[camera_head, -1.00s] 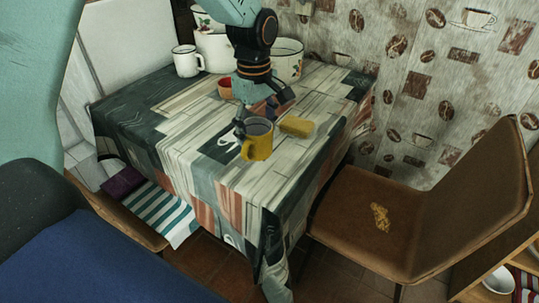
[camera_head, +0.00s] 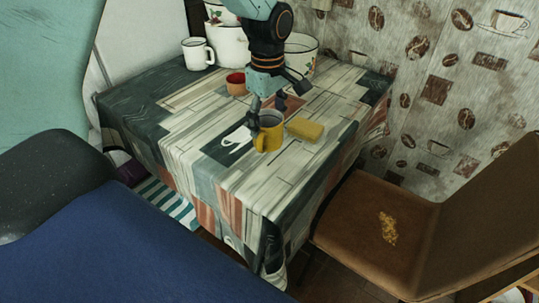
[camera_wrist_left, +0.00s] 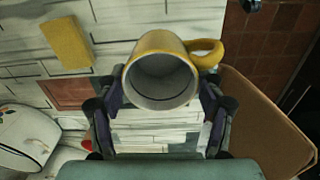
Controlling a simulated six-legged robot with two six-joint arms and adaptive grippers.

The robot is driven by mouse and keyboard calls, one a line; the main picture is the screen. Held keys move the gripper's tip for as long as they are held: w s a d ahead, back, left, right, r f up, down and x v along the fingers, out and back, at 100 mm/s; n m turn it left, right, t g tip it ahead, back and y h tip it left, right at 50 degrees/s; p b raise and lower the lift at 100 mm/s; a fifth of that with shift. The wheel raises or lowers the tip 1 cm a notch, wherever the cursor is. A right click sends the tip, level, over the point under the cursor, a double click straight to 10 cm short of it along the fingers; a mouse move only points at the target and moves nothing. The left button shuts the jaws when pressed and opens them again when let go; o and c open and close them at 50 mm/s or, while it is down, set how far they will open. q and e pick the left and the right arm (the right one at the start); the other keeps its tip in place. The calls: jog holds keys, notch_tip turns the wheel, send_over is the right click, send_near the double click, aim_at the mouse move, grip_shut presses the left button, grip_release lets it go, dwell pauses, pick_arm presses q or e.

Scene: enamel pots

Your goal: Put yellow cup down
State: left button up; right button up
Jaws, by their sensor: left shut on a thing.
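The yellow cup (camera_head: 268,137) with a grey inside is upright over the front part of the table (camera_head: 205,165). In the left wrist view the cup (camera_wrist_left: 160,72) sits between the two fingers, its handle pointing right. My left gripper (camera_head: 267,110) comes down from above and is shut on the cup. I cannot tell whether the cup's base touches the tabletop or is slightly above it. My right gripper is not in view.
A yellow sponge-like block (camera_head: 305,131) lies just right of the cup. A red-brown cup (camera_head: 236,84), a white mug (camera_head: 197,54) and white enamel pots (camera_head: 300,57) stand farther back. A brown chair (camera_head: 380,225) is at the right. The tabletop front-left is clear.

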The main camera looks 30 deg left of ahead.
aim_at(268, 145)
pick_arm(q)
jog(key=f, duration=0.3)
jog(key=w+f+b, duration=0.1)
jog(key=f, duration=0.1)
jog(key=shift+d+f, duration=0.1)
jog(key=shift+s+f, duration=0.25)
jog(key=shift+s+f+b, duration=0.2)
jog(key=shift+f, duration=0.3)
jog(key=shift+s+f+b, duration=0.15)
jog(key=shift+f, duration=0.35)
jog(key=shift+w+f, duration=0.15)
jog(key=shift+f, duration=0.15)
jog(key=shift+w+f, duration=0.2)
jog(key=shift+w, duration=0.2)
jog(key=shift+s, duration=0.4)
jog(key=o, duration=1.3)
jog(key=shift+w+f, duration=0.15)
jog(key=shift+w, duration=0.15)
jog(key=shift+o, duration=0.2)
jog(key=shift+s, duration=0.1)
